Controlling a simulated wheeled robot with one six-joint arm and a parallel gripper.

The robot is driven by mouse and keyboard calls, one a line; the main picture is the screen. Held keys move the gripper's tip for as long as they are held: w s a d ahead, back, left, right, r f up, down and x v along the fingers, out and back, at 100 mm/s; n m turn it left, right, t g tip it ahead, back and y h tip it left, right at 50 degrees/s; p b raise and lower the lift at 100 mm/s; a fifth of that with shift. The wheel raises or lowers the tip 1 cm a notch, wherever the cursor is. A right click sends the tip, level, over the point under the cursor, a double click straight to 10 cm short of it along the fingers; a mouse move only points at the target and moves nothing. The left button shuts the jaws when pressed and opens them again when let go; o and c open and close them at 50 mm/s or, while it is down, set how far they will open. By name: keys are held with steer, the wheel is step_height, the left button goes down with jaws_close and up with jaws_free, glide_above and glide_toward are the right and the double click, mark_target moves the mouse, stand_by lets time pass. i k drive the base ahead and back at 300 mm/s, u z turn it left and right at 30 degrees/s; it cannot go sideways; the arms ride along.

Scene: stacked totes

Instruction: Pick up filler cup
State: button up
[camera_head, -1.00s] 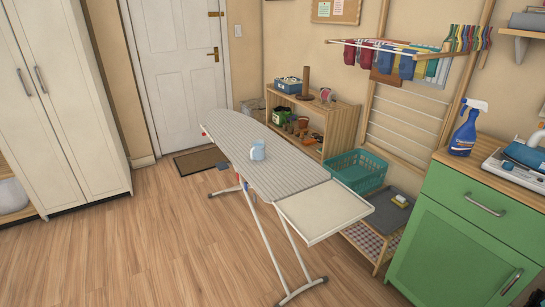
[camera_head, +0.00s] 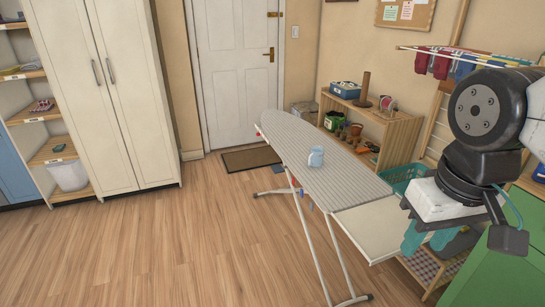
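The filler cup (camera_head: 316,157) is a small light-blue cup. It stands upright on the ironing board (camera_head: 285,138), near the middle of its grey striped top. My gripper (camera_head: 426,244) hangs at the right of the view with its two teal fingers apart. Nothing shows between the fingers. It is to the right of and nearer than the cup, close to the pale tray end of the board, and clear of the cup.
Wooden floor (camera_head: 200,245) lies open to the left of the board. A low wooden shelf (camera_head: 398,130) with pots and a blue box stands behind it. A teal basket (camera_head: 398,176) is partly hidden by my arm. A green cabinet (camera_head: 490,275) is at the right. White wardrobes (camera_head: 140,90) stand left.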

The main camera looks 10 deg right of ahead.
mark_target(314, 158)
steer(key=u, duration=0.15)
steer(key=i, duration=1.25)
steer(key=z, duration=0.5)
